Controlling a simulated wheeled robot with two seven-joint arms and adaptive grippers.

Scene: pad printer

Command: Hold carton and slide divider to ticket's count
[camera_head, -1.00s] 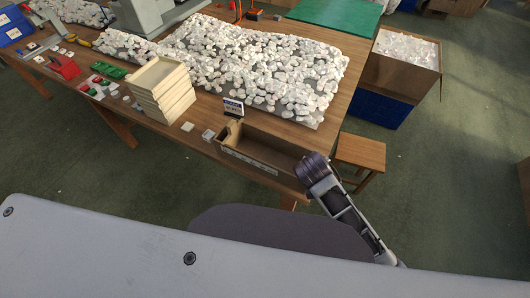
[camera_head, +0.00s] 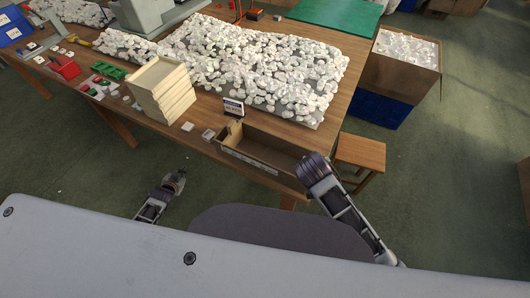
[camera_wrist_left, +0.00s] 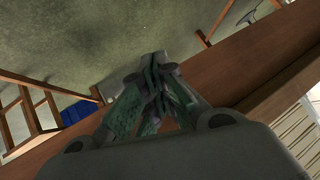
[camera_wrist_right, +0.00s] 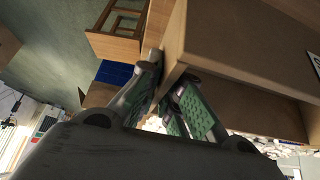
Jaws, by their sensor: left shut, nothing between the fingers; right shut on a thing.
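The long open carton (camera_head: 262,150) lies at the table's front edge, with a small divider (camera_head: 235,131) standing near its left end. The ticket (camera_head: 233,108) is a small sign standing behind that left end; its count is too small to read. My right gripper (camera_head: 304,170) is at the carton's right end. The right wrist view shows it (camera_wrist_right: 165,98) shut on the carton's cardboard wall (camera_wrist_right: 235,50). My left gripper (camera_head: 176,180) is in front of the table, left of the carton and apart from it. The left wrist view shows it (camera_wrist_left: 153,68) shut and empty.
A stack of cream trays (camera_head: 162,90) stands left of the carton. Many white pieces (camera_head: 255,65) cover the table behind it. Small white squares (camera_head: 208,134) lie beside the carton. A wooden stool (camera_head: 360,152) stands at the right. The floor before the table is clear.

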